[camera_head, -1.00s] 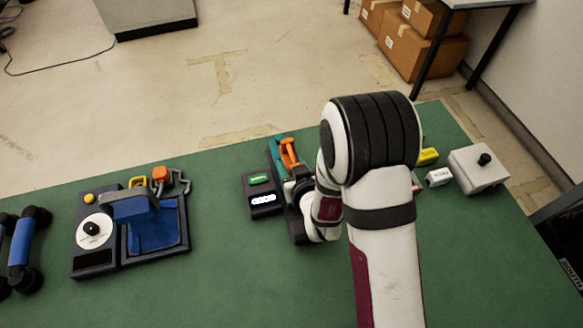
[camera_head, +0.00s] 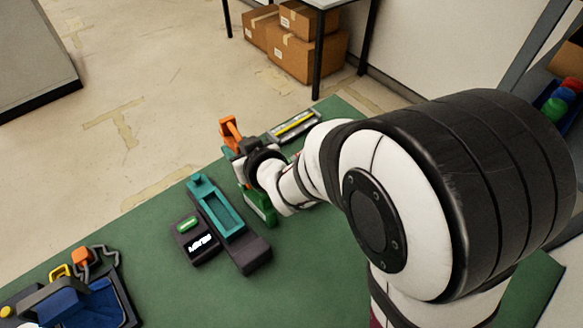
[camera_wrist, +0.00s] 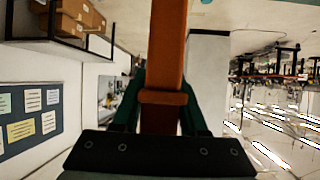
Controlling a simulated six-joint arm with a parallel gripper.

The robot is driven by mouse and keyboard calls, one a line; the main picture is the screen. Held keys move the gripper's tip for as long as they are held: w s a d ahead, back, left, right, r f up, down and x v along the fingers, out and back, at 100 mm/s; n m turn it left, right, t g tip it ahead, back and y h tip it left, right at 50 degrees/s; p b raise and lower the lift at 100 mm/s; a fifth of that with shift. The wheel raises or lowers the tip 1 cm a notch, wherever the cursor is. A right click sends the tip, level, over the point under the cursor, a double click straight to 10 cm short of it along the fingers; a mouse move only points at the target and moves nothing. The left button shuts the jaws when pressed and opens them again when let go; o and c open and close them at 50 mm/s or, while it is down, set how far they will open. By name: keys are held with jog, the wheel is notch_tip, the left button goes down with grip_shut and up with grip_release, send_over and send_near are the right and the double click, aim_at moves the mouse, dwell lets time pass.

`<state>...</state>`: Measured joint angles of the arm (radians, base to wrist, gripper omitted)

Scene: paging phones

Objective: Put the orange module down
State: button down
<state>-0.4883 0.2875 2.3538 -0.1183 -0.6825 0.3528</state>
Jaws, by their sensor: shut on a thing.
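The orange module (camera_head: 230,130) is raised above the green table, with its orange end sticking up past my gripper (camera_head: 240,148). In the wrist view the orange module (camera_wrist: 164,80) runs upright through the middle, between two dark green sides. My gripper is shut on it; the fingertips are partly hidden in the head view. A teal cradle (camera_head: 222,212) on a dark base lies left of and nearer than my gripper, and its slot is empty.
A dark box (camera_head: 196,240) with a lit display sits beside the cradle. A green block (camera_head: 260,207) shows below my gripper. A grey tray with a yellow strip (camera_head: 293,125) lies behind. A blue device (camera_head: 95,308) is at lower left. Bare table (camera_head: 150,225) lies between.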

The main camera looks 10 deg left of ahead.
jog(key=w+d+r+m+t+h, duration=0.1)
jog(key=d+r+m+h, duration=0.15)
jog(key=d, duration=0.75)
jog(key=w+d+r+m+t+h, duration=0.1)
jog(key=w+d+r, duration=0.15)
jog(key=d, duration=0.75)
jog(key=w+d+r+m+h, duration=0.1)
jog(key=d+r+m+h, duration=0.15)
jog(key=d, duration=0.65)
jog(key=shift+w+a+f+n+g+y, duration=0.5)
jog(key=shift+a+f+n+y, duration=0.7)
jog(key=shift+a+f, duration=2.05)
jog(key=shift+w+a+f+n+g+y, duration=0.55)
jog(key=shift+a+f+n+y, duration=0.65)
jog(key=shift+a+f, duration=2.1)
jog(key=shift+w+a+f+n+g+y, duration=0.5)
jog(key=shift+a+f+n+y, duration=0.85)
jog(key=shift+f, duration=3.2)
jog(key=shift+a+f+h, duration=0.1)
jog(key=shift+a+h, duration=0.25)
jog(key=shift+a, duration=0.2)
